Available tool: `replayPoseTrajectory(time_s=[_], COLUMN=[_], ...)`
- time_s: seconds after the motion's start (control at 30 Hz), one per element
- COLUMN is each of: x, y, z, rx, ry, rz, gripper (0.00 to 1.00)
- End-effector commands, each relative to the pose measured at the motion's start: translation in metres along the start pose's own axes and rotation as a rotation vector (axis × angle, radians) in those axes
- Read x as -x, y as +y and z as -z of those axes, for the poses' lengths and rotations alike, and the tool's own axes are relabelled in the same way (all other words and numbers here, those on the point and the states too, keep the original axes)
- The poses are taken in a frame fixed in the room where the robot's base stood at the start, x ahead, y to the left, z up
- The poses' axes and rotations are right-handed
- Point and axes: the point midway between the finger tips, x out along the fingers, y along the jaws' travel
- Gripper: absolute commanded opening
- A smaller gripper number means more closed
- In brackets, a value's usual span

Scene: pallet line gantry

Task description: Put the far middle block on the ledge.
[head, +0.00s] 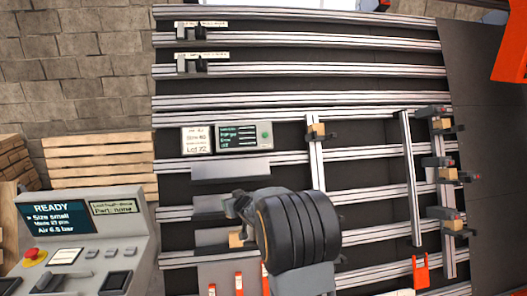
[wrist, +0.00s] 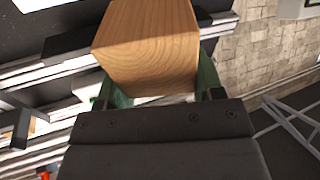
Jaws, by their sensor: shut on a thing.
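My gripper (wrist: 155,88) is shut on a pale wooden block (wrist: 145,42), which sits between its green-faced fingers in the wrist view. In the head view my gripper (head: 240,212) is mostly hidden behind my dark wrist, and the held block (head: 236,239) shows at its lower left. I cannot tell from these frames whether this is the far middle block. Grey ledge-like plates are fixed on the rails: one (head: 232,168) is above my gripper and one (head: 207,207) is just left of it. I cannot tell which is the ledge.
Other wooden blocks sit in dark clamps, one (head: 317,130) at the middle and several on an upright bar (head: 447,190) at the right. A label panel (head: 240,137) is above the upper plate. A control console (head: 82,240) stands at lower left. Orange pieces (head: 239,283) are below my gripper.

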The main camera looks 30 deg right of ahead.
Motion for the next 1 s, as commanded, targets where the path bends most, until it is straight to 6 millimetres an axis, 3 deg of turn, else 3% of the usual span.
replayPoseTrajectory(time_s=[0.03, 0.1, 0.3, 0.4, 0.67, 1.0], x=[0.002, 0.003, 0.014, 0.019, 0.019, 0.0], y=[0.02, 0.046, 0.107, 0.126, 0.141, 0.148], z=[0.027, 0.05, 0.099, 0.113, 0.12, 0.118], rx=[-0.018, -0.045, -0.107, -0.128, -0.143, -0.144], ry=[0.004, 0.004, 0.002, 0.001, -0.001, -0.001], rz=[-0.048, -0.111, -0.262, -0.313, -0.347, -0.348], gripper=[0.37, 0.37, 0.37, 0.37, 0.37, 0.37])
